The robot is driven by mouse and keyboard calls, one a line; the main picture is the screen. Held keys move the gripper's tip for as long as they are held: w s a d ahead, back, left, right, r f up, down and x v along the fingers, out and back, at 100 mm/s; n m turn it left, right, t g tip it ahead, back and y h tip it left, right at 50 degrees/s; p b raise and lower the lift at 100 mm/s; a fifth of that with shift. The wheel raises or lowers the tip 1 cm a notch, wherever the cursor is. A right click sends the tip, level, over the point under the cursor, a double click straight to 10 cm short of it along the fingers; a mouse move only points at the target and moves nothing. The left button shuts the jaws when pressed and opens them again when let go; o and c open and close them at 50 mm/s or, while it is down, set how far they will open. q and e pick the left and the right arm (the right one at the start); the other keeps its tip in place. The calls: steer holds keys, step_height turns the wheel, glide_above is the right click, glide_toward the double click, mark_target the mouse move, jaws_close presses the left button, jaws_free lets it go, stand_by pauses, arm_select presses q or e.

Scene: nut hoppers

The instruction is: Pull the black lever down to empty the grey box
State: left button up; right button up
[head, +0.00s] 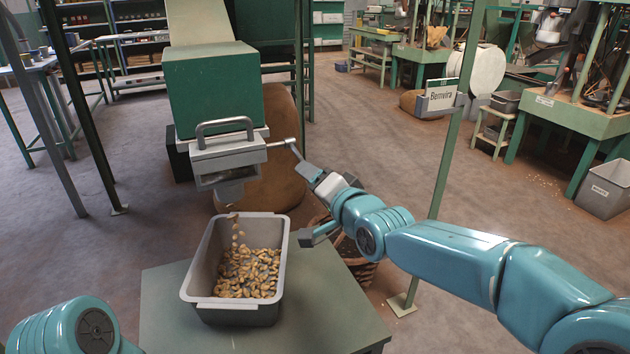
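The grey box (228,157) hangs under the green hopper, with a curved grey handle on its front top. A thin lever rod (279,143) sticks out from its right side; it looks grey here. My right gripper (309,167) is at the rod's outer end, close to or touching it. Its fingers are too small and overlapped to tell if they are closed on it. Nuts (238,233) are in mid-air below the box's spout. They fall into a grey tub (190,285), which holds a heap of nuts. My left arm shows at lower left; its gripper is out of view.
The tub stands on a green table (330,310). The green hopper (212,90) is above the box. A brown sack (270,180) and a wicker basket (362,268) stand behind the table. A green post (440,180) rises behind my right arm.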

steer(key=shift+r, duration=0.1)
steer(key=shift+s, duration=0.15)
steer(key=p+v, duration=0.2)
steer(key=v, duration=1.4)
steer(key=shift+t, duration=0.8)
steer(key=p+x, duration=0.1)
steer(key=x, duration=0.4)
steer(key=f+x, duration=0.1)
steer(key=x, duration=0.5)
steer(key=f+p+x, duration=0.1)
steer(key=x, duration=0.4)
steer(key=shift+a+p, duration=0.3)
steer(key=shift+a, duration=0.2)
